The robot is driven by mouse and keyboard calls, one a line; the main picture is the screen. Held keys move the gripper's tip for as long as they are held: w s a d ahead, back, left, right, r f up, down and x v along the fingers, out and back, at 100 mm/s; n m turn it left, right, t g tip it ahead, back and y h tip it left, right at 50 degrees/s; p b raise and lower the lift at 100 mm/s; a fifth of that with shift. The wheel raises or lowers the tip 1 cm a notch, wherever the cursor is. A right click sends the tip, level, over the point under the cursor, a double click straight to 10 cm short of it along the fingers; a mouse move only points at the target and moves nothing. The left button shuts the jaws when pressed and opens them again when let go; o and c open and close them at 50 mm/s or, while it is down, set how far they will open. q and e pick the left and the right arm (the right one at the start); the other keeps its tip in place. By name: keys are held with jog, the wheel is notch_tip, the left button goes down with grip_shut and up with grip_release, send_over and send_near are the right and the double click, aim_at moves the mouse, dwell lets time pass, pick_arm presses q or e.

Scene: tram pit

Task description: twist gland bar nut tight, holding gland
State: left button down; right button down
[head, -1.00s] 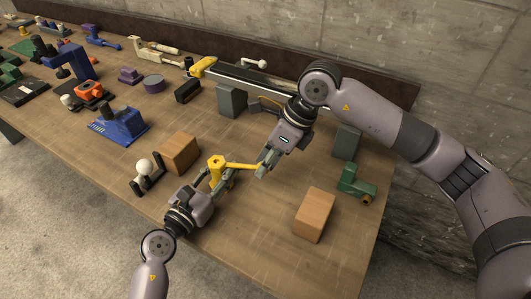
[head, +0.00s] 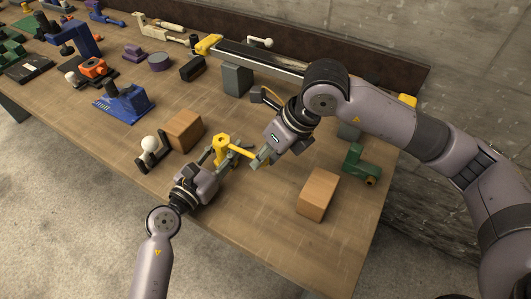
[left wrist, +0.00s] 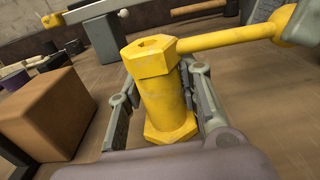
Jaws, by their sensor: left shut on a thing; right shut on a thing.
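A yellow gland (head: 220,157) stands upright near the table's front edge, with a hexagonal bar nut (head: 221,140) on its top. In the left wrist view the gland's round body (left wrist: 168,104) is between my left fingers, below the bar nut (left wrist: 150,55). My left gripper (head: 222,165) is shut on this body. The nut's yellow bar (left wrist: 215,38) runs out sideways to the right. My right gripper (head: 260,160) is shut on the bar near its outer end. The exact finger contact there is partly hidden.
A wooden block (head: 185,130) stands just left of the gland and another (head: 318,194) to the right. A green fitting (head: 360,165) lies farther right. A white-knobbed part (head: 151,150) is near the front edge. Bare tabletop lies in front of my right gripper.

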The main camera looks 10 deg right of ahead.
jog(key=c, duration=1.3)
grip_release()
jog(key=v, duration=1.2)
pick_arm(q)
jog(key=c, duration=1.1)
grip_release()
jog(key=shift+o, duration=0.2)
